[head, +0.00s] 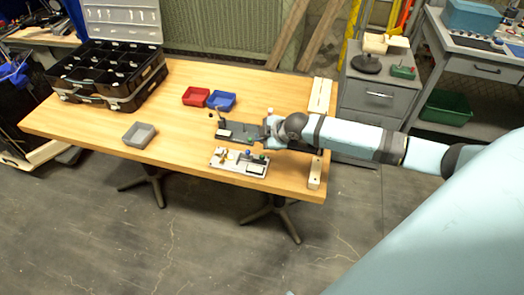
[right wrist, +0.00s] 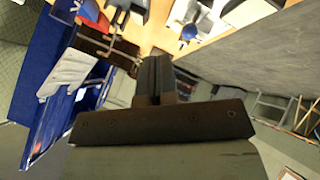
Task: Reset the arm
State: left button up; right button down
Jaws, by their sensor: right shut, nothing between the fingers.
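My right arm comes in from the right in the head view and reaches over the wooden table. Its gripper (head: 262,136) is above the table's right part, near a dark board and a light board with small parts (head: 238,161). In the right wrist view the two dark fingers (right wrist: 155,80) are together with nothing between them. A blue knob on the light board (right wrist: 188,32) shows beyond the fingers. Whether the gripper touches the dark board (head: 228,128) cannot be told. My left gripper is not in view.
A red tray (head: 196,96), a blue tray (head: 221,101) and a grey tray (head: 139,135) sit on the wooden table (head: 180,140). A black divided case (head: 105,90) stands open at the left. A grey drawer cabinet (head: 375,95) stands right of the table.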

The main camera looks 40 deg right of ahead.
dwell(0.3)
jog(key=shift+a, duration=0.1)
jog(key=s+a+f+m+t+y+p, duration=0.2)
jog(key=s+a+m+p, duration=0.5)
jog(key=s+a, duration=1.05)
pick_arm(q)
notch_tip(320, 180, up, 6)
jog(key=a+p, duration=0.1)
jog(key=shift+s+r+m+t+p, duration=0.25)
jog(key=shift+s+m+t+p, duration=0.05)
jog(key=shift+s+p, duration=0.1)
pick_arm(e)
jog(key=s+d+r+m+h, duration=0.1)
jog(key=s+m+h, duration=0.1)
jog(key=s, duration=0.7)
jog(key=shift+r+m, duration=0.4)
jog(key=shift+m, duration=0.3)
